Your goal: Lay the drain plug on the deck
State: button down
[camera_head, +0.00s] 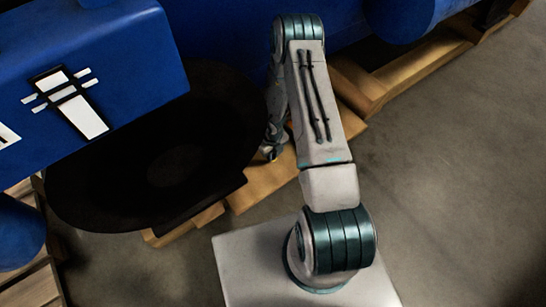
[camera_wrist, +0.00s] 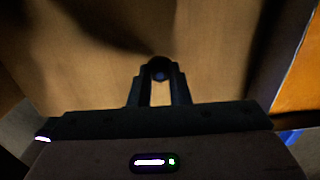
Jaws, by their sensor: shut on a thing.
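My gripper (camera_wrist: 158,80) is shut on the drain plug (camera_wrist: 158,69), a small dark round piece held between the fingertips in the wrist view. Bare tan wood, which looks like the deck (camera_wrist: 85,50), fills most of the wrist view beyond the fingers. I cannot tell whether the plug touches the wood. In the head view my gripper (camera_head: 270,153) points down over the wooden boards (camera_head: 262,186), beside the black round part. The plug cannot be made out clearly there.
A large black disc-like part (camera_head: 150,165) stands just left of my gripper. A blue engine body (camera_head: 110,70) rises above it. Grey floor (camera_head: 450,160) lies open to the right. An orange surface (camera_wrist: 300,75) shows at the right of the wrist view.

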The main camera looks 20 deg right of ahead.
jog(key=shift+f, duration=0.6)
jog(key=shift+f, duration=0.15)
jog(key=c, duration=1.4)
grip_release()
jog(key=shift+o, duration=0.2)
notch_tip(320, 180, up, 12)
jog(key=p, duration=0.5)
